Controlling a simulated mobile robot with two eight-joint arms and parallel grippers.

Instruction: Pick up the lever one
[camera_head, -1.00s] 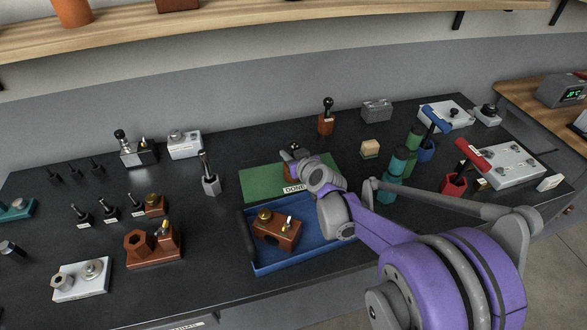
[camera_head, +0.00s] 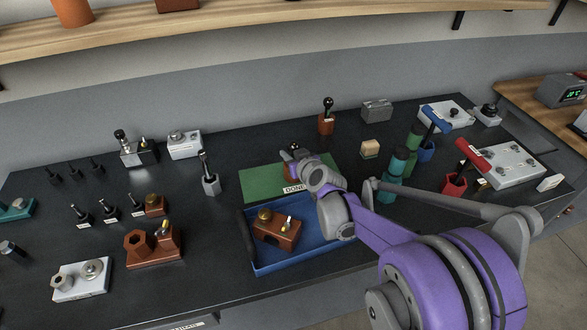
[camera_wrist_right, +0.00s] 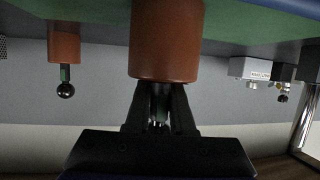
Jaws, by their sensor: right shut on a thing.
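My right gripper (camera_wrist_right: 158,112) is shut on the upper part of a brown cylindrical piece (camera_wrist_right: 166,42), which shows large in the right wrist view. In the head view this piece is mostly hidden behind my right wrist, over the green mat (camera_head: 258,180) labelled DONE. I cannot tell whether it touches the mat. A brown block with a black ball-topped lever (camera_head: 326,122) stands upright behind the mat, apart from my gripper. It also shows at the left of the right wrist view (camera_wrist_right: 64,44), upside down. My left gripper is not in view.
A blue tray (camera_head: 258,269) in front of the mat holds a brown block with brass fittings (camera_head: 276,232). Green cylinders (camera_head: 391,180) and a red-handled tool (camera_head: 471,155) stand to the right. Several small fixtures crowd the left side. A grey box (camera_head: 377,108) stands behind.

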